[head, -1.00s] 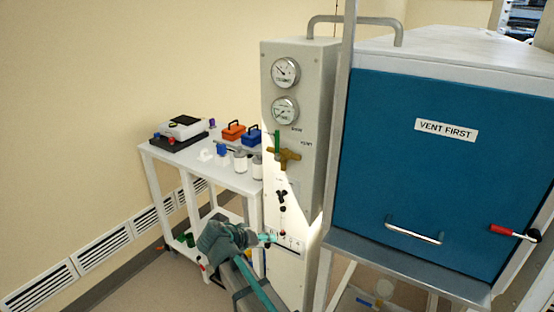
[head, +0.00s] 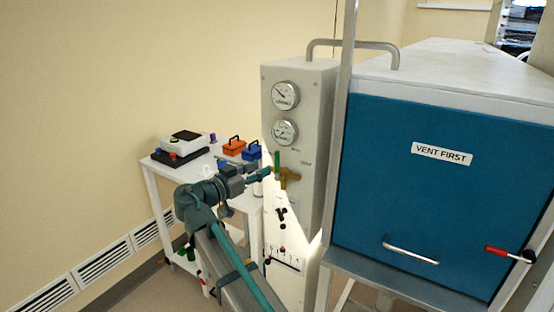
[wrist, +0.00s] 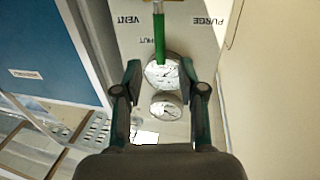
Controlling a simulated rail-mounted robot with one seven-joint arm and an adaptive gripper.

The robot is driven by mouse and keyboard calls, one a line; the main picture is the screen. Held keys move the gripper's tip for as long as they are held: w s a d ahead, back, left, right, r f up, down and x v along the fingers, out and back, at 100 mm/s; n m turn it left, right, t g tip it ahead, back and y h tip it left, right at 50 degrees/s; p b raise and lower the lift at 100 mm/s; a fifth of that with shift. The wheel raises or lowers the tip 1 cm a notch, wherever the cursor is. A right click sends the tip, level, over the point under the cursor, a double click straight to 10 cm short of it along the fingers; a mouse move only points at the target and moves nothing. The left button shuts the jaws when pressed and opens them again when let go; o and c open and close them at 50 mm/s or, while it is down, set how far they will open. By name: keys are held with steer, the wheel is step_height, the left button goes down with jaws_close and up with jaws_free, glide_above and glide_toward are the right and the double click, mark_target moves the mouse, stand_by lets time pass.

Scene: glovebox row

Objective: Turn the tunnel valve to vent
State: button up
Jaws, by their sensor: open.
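The tunnel valve has a brass body (head: 289,177) and a green lever (head: 277,160) on the front of the grey panel (head: 312,120). The lever stands upright in the head view. In the wrist view, which is upside down, the lever (wrist: 159,38) runs from the brass hub toward the SHUT label (wrist: 148,41). VENT (wrist: 128,20) is at picture left and PURGE (wrist: 208,21) at right. My gripper (wrist: 160,70) is open and empty, its fingers on either side of the lever's line. In the head view my gripper (head: 268,172) is close by the valve; contact cannot be told.
Two gauges (head: 285,95) (head: 284,132) sit above the valve, small fittings (head: 281,212) below. The blue door marked VENT FIRST (head: 440,190) is to the right. A white cart (head: 165,164) with orange and blue boxes (head: 233,146) stands left, behind my arm.

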mark_target(277, 170)
steer(key=shift+p+x, duration=1.15)
steer(key=shift+x, duration=3)
steer(key=shift+c, duration=0.2)
jaws_close()
